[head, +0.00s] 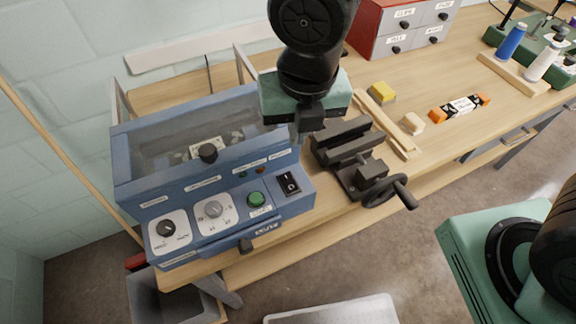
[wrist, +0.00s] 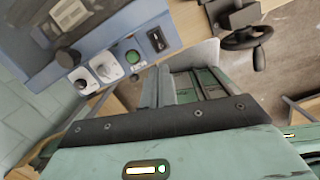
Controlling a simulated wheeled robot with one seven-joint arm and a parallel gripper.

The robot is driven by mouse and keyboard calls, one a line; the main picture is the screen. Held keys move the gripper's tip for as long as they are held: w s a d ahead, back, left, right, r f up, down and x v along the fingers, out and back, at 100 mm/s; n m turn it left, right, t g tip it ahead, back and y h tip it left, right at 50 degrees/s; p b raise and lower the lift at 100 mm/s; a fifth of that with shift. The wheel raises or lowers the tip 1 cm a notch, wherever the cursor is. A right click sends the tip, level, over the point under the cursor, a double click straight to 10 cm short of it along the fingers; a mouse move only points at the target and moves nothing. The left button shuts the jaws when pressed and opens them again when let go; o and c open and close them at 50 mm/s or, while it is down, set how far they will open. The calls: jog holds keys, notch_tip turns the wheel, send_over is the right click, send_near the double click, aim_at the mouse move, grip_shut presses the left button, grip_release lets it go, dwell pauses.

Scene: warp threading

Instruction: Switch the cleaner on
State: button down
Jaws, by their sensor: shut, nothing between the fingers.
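The cleaner is a blue box (head: 150,172) with a clear lid on the left end of the bench; it also shows at the upper left of the wrist view (wrist: 95,60). Its sloped front panel has a black rocker switch (head: 289,183), a green button (head: 257,199) and two dials (head: 213,209). In the wrist view the rocker switch (wrist: 157,39) and the green button (wrist: 133,57) are in clear sight. My gripper (head: 301,133) is shut and empty, above the right end of the cleaner, apart from the panel. I cannot tell which way the rocker is set.
A dark vise (head: 345,150) with a handwheel (head: 385,190) stands right of the cleaner. Beyond it are wooden strips, a yellow block (head: 382,92), an orange-and-black item (head: 460,107) and a red drawer cabinet (head: 375,30). Thread spools stand at the far right. A grey bin is below the bench's left end.

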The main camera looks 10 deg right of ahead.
jog(key=n, duration=0.2)
jog(key=shift+w+a+f+n, duration=0.15)
jog(key=shift+w+a+n, duration=0.2)
jog(key=shift+a+n, duration=0.05)
jog(key=shift+f, duration=0.1)
send_near(287, 176)
jog(key=f, duration=0.5)
jog(key=shift+w+a, duration=0.1)
jog(key=shift+w, duration=0.15)
jog(key=shift+w+f, duration=0.15)
jog(key=shift+f, duration=0.75)
jog(key=shift+p, duration=0.55)
